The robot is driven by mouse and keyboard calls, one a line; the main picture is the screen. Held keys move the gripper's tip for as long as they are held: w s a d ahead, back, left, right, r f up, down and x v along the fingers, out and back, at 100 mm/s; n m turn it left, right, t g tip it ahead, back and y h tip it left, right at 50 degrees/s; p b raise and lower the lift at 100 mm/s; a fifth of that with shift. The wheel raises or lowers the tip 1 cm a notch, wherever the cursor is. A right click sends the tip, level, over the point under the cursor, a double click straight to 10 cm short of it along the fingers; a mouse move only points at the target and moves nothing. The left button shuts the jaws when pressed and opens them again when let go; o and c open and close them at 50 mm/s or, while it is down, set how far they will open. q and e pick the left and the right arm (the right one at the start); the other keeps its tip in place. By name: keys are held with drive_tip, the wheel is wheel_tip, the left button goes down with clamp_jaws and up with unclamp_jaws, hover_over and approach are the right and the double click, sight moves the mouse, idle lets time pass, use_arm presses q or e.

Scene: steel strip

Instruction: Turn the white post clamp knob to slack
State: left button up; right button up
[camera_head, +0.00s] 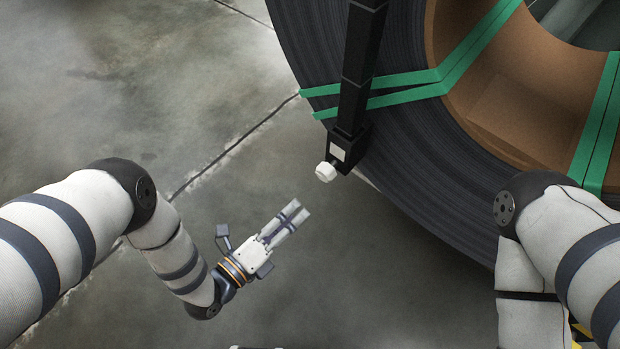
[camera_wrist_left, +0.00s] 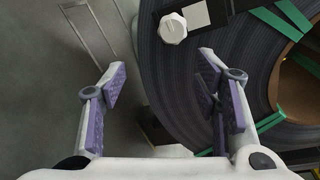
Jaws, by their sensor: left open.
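The white post clamp knob (camera_head: 326,171) sticks out from a black clamp block (camera_head: 347,150) low on the black post (camera_head: 362,60). In the left wrist view the knob (camera_wrist_left: 173,28) shows beyond the fingers, between them and toward the top, with a pale plate beside it. My left gripper (camera_head: 296,213) is below and left of the knob in the head view, apart from it. In the left wrist view its two purple-padded fingers (camera_wrist_left: 165,100) are spread with nothing between them. My right arm is at the right edge; its gripper is out of view.
A large dark steel strip coil (camera_head: 410,150) with green straps (camera_head: 480,45) and a brown inner lining (camera_head: 530,95) fills the upper right, close behind the post. The grey concrete floor (camera_head: 120,90) at the left is clear.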

sight(322, 177)
use_arm(q)
drive_tip(key=w+d+m+b, duration=0.1)
drive_tip(key=w+d, duration=0.1)
drive_tip(key=w, duration=0.1)
drive_tip(key=w+d+t+b, duration=0.1)
drive_tip(key=w+d, duration=0.1)
drive_tip(key=w, duration=0.2)
drive_tip(key=w+d+m+h+b, duration=0.1)
drive_tip(key=w+d+b, duration=0.1)
drive_tip(key=w+d, duration=0.1)
drive_tip(key=shift+w+r+m, duration=0.2)
drive_tip(key=shift+w+m, duration=0.1)
drive_tip(key=shift+w, duration=0.3)
drive_tip(key=shift+w+d+r, duration=0.1)
drive_tip(key=shift+w+d, duration=0.05)
drive_tip(key=c, duration=1.2)
use_arm(e)
drive_tip(key=shift+g, duration=0.4)
drive_tip(key=f, duration=0.1)
drive_tip(key=s+f, duration=0.1)
drive_tip(key=f, duration=0.2)
drive_tip(key=shift+s+a+f, duration=0.15)
drive_tip(key=shift+s, duration=0.15)
